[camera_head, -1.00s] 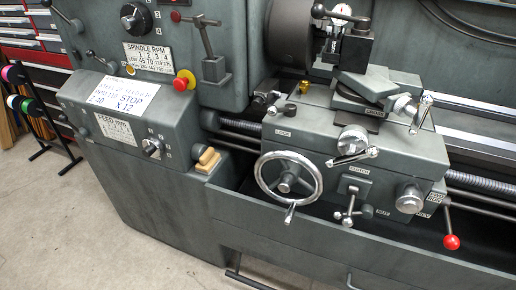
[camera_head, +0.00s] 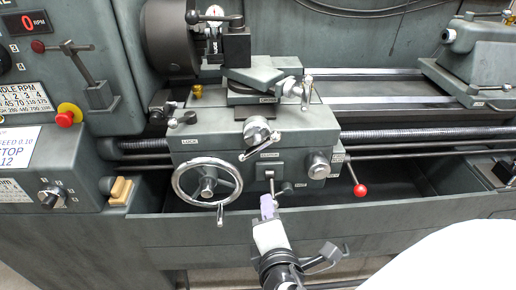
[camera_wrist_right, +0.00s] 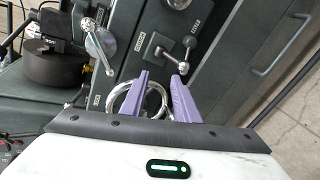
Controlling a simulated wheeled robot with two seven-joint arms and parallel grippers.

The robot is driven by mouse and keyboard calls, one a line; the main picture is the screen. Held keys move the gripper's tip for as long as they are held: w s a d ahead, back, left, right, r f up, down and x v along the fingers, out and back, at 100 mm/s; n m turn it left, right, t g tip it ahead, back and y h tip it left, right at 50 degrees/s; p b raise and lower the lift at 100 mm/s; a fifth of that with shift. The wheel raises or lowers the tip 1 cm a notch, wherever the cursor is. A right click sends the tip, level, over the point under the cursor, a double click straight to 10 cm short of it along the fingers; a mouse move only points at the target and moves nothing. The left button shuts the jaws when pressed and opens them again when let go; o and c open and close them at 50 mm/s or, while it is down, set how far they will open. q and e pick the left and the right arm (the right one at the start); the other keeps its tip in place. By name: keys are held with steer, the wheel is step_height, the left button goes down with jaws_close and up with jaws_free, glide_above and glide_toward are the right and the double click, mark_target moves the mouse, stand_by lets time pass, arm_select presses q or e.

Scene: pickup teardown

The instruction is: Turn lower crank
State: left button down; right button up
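Two small silver cranks show on the lathe carriage in the head view. The upper crank (camera_head: 306,92) is on the top slide. The lower crank (camera_head: 258,140) is on the carriage front, its arm slanting from lower left to upper right. The lower one also shows in the wrist view (camera_wrist_right: 101,45), at upper left. My right gripper (camera_head: 267,205) has purple fingers and is below the lower crank, in front of the carriage. In the wrist view its fingers (camera_wrist_right: 163,75) are apart with nothing held between them. My left gripper is not in view.
A chrome handwheel (camera_head: 207,190) is left of my right gripper; its ring shows behind the fingers in the wrist view. A short lever (camera_head: 271,182) stands close to the fingertips. A round knob (camera_head: 319,166) and a red-tipped lever (camera_head: 360,189) are to the right.

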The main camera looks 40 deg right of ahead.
mark_target(260, 149)
step_height(260, 149, up, 8)
steer(key=w+n+t+h, duration=0.1)
steer(key=n+t+h, duration=0.1)
steer(key=n+t, duration=0.15)
steer(key=shift+n, duration=0.25)
steer(key=x, duration=0.9)
steer(key=shift+w+a+r+p, duration=0.15)
steer(key=shift+w+a+p, duration=0.05)
steer(key=shift+w+p, duration=0.25)
steer(key=shift+c, duration=0.4)
jaws_close()
